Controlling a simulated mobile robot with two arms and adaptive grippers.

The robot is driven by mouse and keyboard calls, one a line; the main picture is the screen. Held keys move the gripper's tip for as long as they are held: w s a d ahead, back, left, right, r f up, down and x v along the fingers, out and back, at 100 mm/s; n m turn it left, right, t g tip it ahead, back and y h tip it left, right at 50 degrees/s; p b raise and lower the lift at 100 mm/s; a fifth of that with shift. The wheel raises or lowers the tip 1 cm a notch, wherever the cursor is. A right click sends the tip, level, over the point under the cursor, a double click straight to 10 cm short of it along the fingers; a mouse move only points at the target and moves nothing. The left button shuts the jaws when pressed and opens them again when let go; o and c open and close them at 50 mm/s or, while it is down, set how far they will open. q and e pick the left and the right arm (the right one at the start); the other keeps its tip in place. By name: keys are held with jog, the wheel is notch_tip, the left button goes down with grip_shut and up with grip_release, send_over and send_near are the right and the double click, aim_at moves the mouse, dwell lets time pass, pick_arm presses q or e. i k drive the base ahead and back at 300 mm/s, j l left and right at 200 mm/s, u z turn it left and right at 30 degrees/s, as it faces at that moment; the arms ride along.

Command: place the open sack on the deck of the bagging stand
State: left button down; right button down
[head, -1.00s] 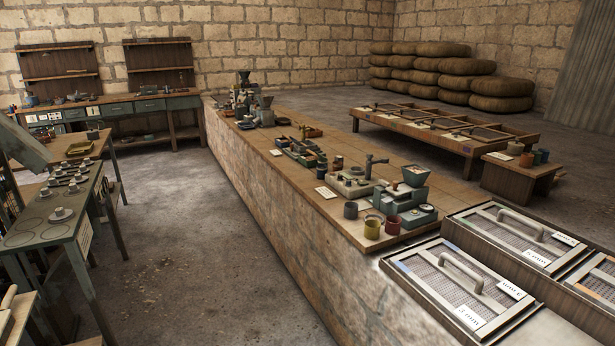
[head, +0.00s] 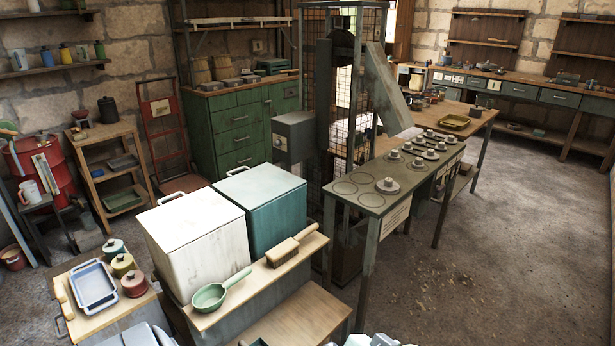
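I see no open sack in the head view, and I cannot single out the bagging stand with certainty. A low bare wooden surface (head: 300,312) shows at the bottom, in front of two lidded bins; I cannot tell whether it is the stand's deck. Neither gripper can be made out. Only pale parts, probably mine, show at the bottom edge.
A white bin (head: 195,245) and a teal bin (head: 262,208) stand behind a ledge holding a green scoop (head: 220,291) and a brush (head: 290,245). A green table (head: 385,200) with weights stands beyond.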

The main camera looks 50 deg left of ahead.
aim_at(322, 319)
jog(key=i+u, duration=0.45)
jog(key=i+l+u, duration=0.2)
jog(key=i+u, duration=0.25)
jog(key=i+l+u, duration=0.3)
jog(key=u, duration=0.15)
jog(key=i+l+u, duration=0.15)
jog(key=i+u, duration=0.25)
jog(key=i+l+u, duration=0.15)
jog(key=u, duration=0.3)
jog(key=i+l+u, duration=0.2)
jog(key=l+u, duration=0.2)
